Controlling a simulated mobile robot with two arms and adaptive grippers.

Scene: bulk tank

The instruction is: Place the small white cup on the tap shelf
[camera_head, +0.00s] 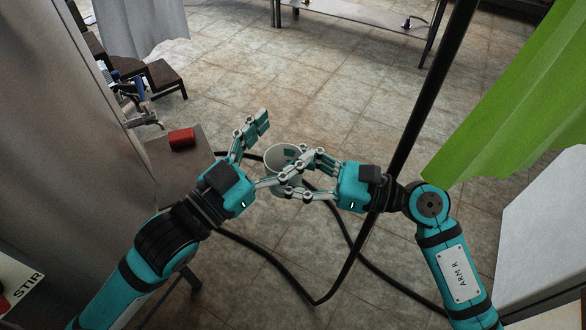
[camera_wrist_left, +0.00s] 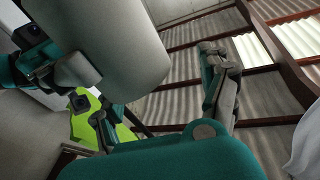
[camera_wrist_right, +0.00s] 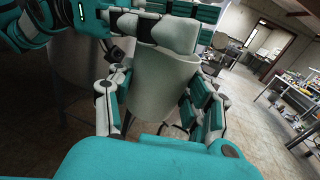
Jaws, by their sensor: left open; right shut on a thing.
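The small white cup (camera_head: 276,158) is held up in the air between my two grippers in the head view. My right gripper (camera_head: 291,172) is shut on the cup, its fingers on either side of the wall. The cup (camera_wrist_right: 160,84) stands between these fingers in the right wrist view. My left gripper (camera_head: 268,150) is open with its fingers spread around the cup's left side; whether they touch it I cannot tell. The cup (camera_wrist_left: 125,50) fills the upper left of the left wrist view. The tap shelf (camera_head: 194,164) is left of my left gripper, below the metal tap (camera_head: 147,119).
A red object (camera_head: 181,138) lies on the tap shelf. The large grey tank (camera_head: 60,110) stands at the left, with dark steps (camera_head: 160,77) behind. A black hose (camera_head: 270,258) runs across the tiled floor. A dark pole (camera_head: 425,95) and green curtain (camera_head: 520,110) are at the right.

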